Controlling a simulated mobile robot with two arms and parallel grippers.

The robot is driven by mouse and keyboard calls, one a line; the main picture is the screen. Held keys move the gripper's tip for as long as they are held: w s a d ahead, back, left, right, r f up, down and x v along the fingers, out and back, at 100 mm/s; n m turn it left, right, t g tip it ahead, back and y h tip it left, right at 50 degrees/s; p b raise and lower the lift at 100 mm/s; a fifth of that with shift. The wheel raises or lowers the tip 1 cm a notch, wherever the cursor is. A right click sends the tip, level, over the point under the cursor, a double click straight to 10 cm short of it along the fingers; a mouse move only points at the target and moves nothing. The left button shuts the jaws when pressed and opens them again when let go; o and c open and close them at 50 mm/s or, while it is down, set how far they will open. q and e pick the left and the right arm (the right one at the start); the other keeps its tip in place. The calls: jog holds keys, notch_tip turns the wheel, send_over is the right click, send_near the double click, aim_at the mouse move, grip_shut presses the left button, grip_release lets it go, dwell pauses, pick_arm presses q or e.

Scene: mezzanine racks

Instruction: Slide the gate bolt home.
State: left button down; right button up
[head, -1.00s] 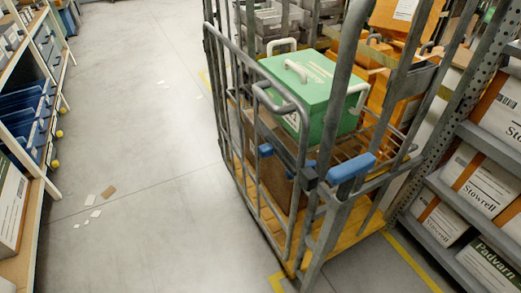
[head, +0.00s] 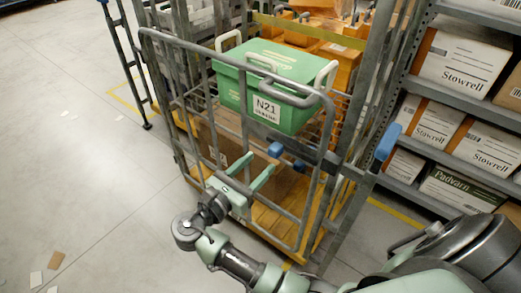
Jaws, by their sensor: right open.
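The gate (head: 325,150) is the grey tube front of a wheeled cage with a yellow base. A small blue knob (head: 276,150), which looks like the bolt's handle, sits on the gate's lower right part. A dark block (head: 299,165) lies just right of it. The bolt's rod and its seat are too small to make out. My right gripper (head: 252,171) is open and empty in front of the gate. Its pale green fingers point up and right, below and left of the blue knob, apparently apart from it. My left gripper is not in view.
A green box (head: 268,72) labelled N21 stands in the cage, above a brown carton (head: 222,135). A blue grip (head: 388,141) is on the cage's right post. Shelves of white cartons (head: 462,58) stand close on the right.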

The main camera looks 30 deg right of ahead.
aim_at(271, 154)
jog(key=x, duration=0.8)
jog(key=shift+s+p, duration=0.15)
jog(key=shift+p, duration=0.15)
grip_shut()
dwell(1.0)
